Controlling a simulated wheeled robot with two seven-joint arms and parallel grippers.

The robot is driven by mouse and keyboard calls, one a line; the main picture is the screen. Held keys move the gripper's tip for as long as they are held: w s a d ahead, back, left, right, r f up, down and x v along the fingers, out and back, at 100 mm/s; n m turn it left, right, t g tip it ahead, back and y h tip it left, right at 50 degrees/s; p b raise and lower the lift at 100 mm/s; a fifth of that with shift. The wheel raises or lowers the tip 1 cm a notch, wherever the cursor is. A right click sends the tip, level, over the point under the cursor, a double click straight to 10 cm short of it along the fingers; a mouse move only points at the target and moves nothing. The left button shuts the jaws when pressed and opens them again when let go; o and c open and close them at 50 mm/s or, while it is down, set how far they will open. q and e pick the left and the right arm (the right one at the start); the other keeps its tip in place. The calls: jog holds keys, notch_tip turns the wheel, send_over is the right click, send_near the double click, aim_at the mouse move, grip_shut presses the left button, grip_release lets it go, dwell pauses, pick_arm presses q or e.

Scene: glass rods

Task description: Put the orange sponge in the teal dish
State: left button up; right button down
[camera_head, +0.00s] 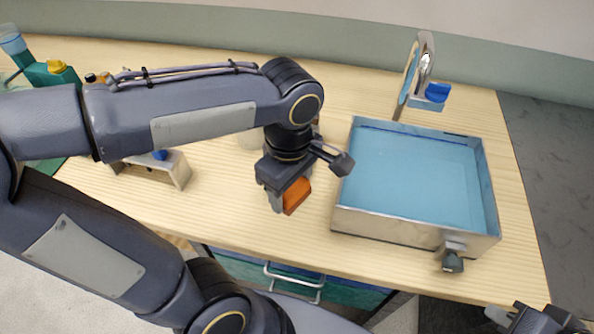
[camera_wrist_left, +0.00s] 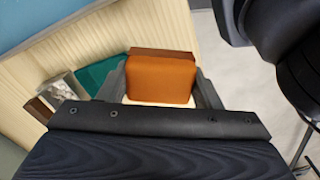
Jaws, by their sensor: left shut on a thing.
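My left gripper (camera_head: 287,196) is shut on the orange sponge (camera_head: 297,197), above the table between the small stand and the basin. In the left wrist view the sponge (camera_wrist_left: 161,78) sits between the two fingers, with a darker brown-orange side along its top. A teal patch (camera_head: 44,173) shows at the far left of the head view, mostly behind my arm, and a teal surface (camera_wrist_left: 95,76) shows beyond the left finger in the wrist view. I cannot tell whether either is the teal dish. My right gripper (camera_head: 540,319) is cut off at the bottom right.
A metal-walled basin with a blue inside (camera_head: 415,180) stands to the right, with a valve (camera_head: 452,252) at its front. Behind it is a metal stand with a blue block (camera_head: 438,92). A small stand (camera_head: 178,168) is left of my gripper. The table's front edge is near.

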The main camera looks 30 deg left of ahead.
pick_arm(q)
jog(key=shift+w+a+f, duration=0.15)
jog(key=shift+w+a, duration=0.1)
jog(key=shift+w, duration=0.05)
jog(key=w+a+f, duration=0.2)
jog(key=w, duration=0.1)
jog(key=w+a+f, duration=0.2)
jog(key=w+f, duration=0.1)
jog(key=w+a+f+p, duration=0.1)
jog(key=w+a+f, duration=0.1)
jog(key=w+f, duration=0.1)
jog(key=shift+w+f, duration=0.15)
jog(key=shift+w, duration=0.45)
jog(key=f, duration=0.2)
jog(key=w+f, duration=0.1)
jog(key=shift+a+f, duration=0.3)
jog(key=shift+a, duration=0.05)
jog(key=shift+f, duration=0.35)
